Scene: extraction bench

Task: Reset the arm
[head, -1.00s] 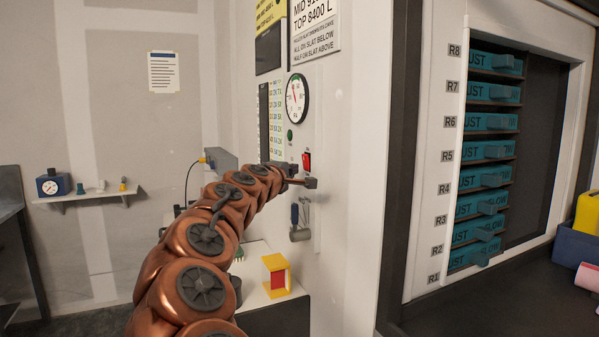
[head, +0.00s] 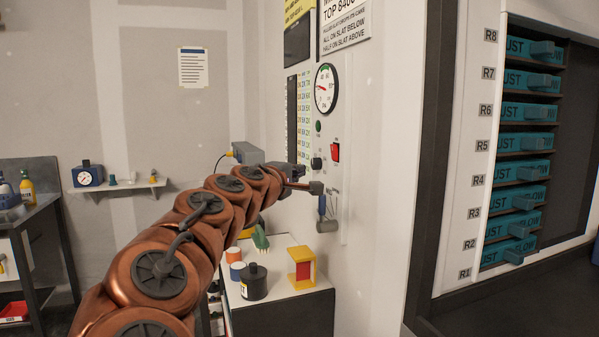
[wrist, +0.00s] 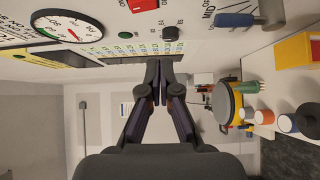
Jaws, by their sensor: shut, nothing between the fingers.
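My arm (head: 205,212), copper-coloured with dark joint caps, reaches from the bottom left toward the white control panel (head: 354,100). My gripper (head: 312,188) is at its end, in front of the panel, below the red switch (head: 335,151) and the dark round knob (head: 316,163). In the wrist view my gripper (wrist: 158,98) is shut, its fingers together with nothing between them. The fingertips point toward the printed chart (wrist: 158,47) and appear apart from the panel. The red switch also shows in the wrist view (wrist: 143,4).
A round gauge (head: 326,88) is above the switch. A bench (head: 290,312) holds a black jar (head: 253,283) and a yellow-and-red stand (head: 302,268). A rack of teal slats (head: 525,140) is at right. A shelf (head: 118,186) is at left.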

